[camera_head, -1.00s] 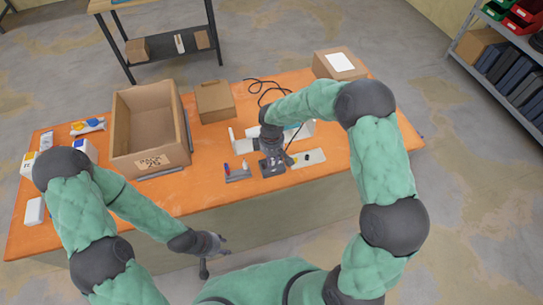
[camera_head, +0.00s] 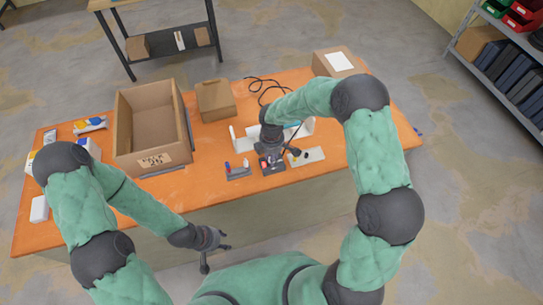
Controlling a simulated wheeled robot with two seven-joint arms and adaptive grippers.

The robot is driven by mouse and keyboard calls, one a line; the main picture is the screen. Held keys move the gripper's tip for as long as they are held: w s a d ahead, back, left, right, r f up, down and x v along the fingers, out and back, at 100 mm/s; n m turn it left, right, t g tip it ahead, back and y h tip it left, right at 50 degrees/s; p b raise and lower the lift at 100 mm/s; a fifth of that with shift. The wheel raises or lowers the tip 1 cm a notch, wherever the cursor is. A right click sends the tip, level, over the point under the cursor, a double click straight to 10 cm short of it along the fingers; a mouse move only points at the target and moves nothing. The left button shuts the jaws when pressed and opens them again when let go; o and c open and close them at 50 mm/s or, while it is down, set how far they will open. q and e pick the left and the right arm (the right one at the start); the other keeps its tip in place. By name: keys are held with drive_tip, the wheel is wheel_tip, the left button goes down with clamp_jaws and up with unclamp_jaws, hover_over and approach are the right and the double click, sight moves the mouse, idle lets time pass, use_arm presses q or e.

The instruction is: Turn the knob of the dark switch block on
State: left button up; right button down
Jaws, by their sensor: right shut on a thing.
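The dark switch block (camera_head: 273,169) stands near the front edge of the orange table, right of the table's middle. My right gripper (camera_head: 269,155) points down over it and is shut, apparently on its knob; the fingertips and knob are mostly hidden by the gripper. A small red spot shows at the block's left side. My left gripper (camera_head: 214,257) hangs in front of the table, away from the block, with its fingers apart and empty.
A grey block with red and blue tops (camera_head: 237,171) is left of the dark block; a pale plate with a knob (camera_head: 306,157) is right. An open cardboard box (camera_head: 153,158) stands left. A closed carton (camera_head: 215,100) and a black cable (camera_head: 262,87) lie behind.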

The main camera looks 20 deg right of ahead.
drive_tip(key=c, duration=1.1)
unclamp_jaws()
drive_tip(key=shift+o, duration=0.2)
drive_tip(key=shift+d, duration=0.1)
wheel_tip(320, 180, up, 12)
